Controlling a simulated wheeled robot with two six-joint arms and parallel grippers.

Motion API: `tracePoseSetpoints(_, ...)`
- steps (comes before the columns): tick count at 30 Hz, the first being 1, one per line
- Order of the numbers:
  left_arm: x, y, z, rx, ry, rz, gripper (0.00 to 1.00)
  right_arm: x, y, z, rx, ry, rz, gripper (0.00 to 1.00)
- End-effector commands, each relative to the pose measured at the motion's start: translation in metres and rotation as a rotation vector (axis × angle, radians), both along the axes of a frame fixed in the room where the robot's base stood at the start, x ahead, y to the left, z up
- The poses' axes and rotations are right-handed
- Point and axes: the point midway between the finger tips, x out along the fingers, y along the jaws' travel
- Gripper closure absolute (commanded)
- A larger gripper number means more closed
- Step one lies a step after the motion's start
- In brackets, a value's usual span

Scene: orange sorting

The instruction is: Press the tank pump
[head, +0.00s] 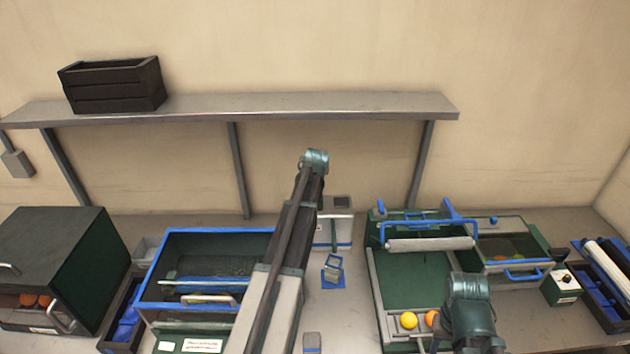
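A glass-sided tank with a blue rim (150,270) stands left of centre on the bench, with a white label (202,346) on its front. A silver handle and a blue bar show at the tank. I cannot tell which part is its pump. My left arm reaches up across the tank's right side to a teal joint above the bench, and its gripper does not show. My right arm's teal joint stands at the lower right, in front of the green tray (405,280). Its gripper does not show either.
A dark green cabinet (70,255) stands at the left. A yellow ball (409,320) and an orange (432,318) lie in the tray. A dark crate (112,84) sits on the wall shelf (300,104).

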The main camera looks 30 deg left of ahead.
Motion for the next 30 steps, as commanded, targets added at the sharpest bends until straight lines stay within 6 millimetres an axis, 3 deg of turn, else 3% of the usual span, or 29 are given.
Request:
tracePoseSetpoints(2,0.013,0.008,-0.019,0.0,0.0,0.0,1.0,0.0,0.0,-0.019,0.0,-0.001,-0.001,0.5)
tracePoseSetpoints(9,0.008,0.005,-0.046,0.0,0.0,0.0,1.0,0.0,0.0,-0.046,-0.001,-0.001,0.001,0.5)
tracePoseSetpoints(24,0.008,0.005,-0.05,0.0,0.0,0.0,1.0,0.0,0.0,-0.05,-0.001,-0.001,0.003,0.5)
tracePoseSetpoints(30,0.008,0.005,-0.067,0.0,0.0,0.0,1.0,0.0,0.0,-0.067,-0.001,-0.001,0.006,0.5)
